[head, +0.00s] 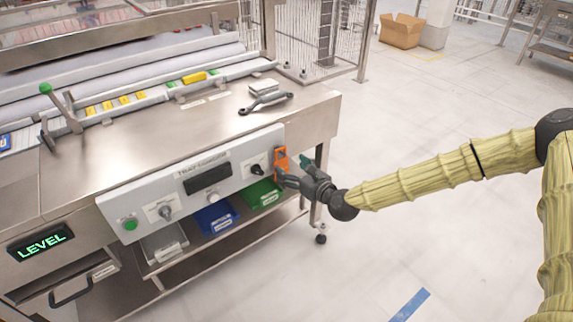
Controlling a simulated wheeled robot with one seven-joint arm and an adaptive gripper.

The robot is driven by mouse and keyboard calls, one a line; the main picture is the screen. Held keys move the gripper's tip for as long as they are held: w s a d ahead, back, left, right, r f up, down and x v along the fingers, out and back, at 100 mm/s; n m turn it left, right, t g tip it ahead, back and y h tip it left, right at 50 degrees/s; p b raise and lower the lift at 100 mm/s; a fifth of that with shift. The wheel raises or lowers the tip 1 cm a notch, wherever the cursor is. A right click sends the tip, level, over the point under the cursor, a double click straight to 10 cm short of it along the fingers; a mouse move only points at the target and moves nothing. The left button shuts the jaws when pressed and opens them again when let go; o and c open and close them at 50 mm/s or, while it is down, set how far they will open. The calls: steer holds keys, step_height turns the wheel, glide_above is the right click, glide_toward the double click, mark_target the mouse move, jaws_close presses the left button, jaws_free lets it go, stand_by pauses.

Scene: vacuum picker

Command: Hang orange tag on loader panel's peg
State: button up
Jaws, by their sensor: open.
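An orange tag (281,159) is at the right end of the grey loader panel (143,197), on the front of the steel machine. It hangs against or very close to the panel face. The peg itself cannot be made out behind it. My gripper (284,176) comes in from the right, with its fingertips just below and beside the tag. The gripper is open. Whether a finger still touches the tag cannot be told from this view.
A black knob (257,170) sits just left of the tag. Below the panel are a green bin (262,194), a blue bin (214,217) and a grey bin (165,243) on a shelf. A clamp handle (265,97) lies on the steel top. The floor at right is mostly clear.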

steer(key=v, duration=0.7)
steer(key=s+a+f+n+g+h+p, duration=0.1)
steer(key=s+f+n+g+h+p, duration=0.2)
steer(key=s+f+n, duration=0.7)
steer(key=s+a+f+n+g+p, duration=0.15)
steer(key=s+f+n+g, duration=0.55)
steer(key=s, duration=0.8)
steer(key=s+d+f+n+g+h+p, duration=0.1)
steer(key=s+d+n+g+h+p, duration=0.2)
steer(key=s+d+n+h, duration=0.3)
steer(key=s+d+n+p, duration=0.1)
steer(key=s+d+n, duration=0.4)
steer(key=s+d, duration=0.6)
steer(key=shift+s+d+f+h, duration=0.3)
steer(key=shift+s+d+f, duration=0.05)
steer(key=shift+d, duration=0.6)
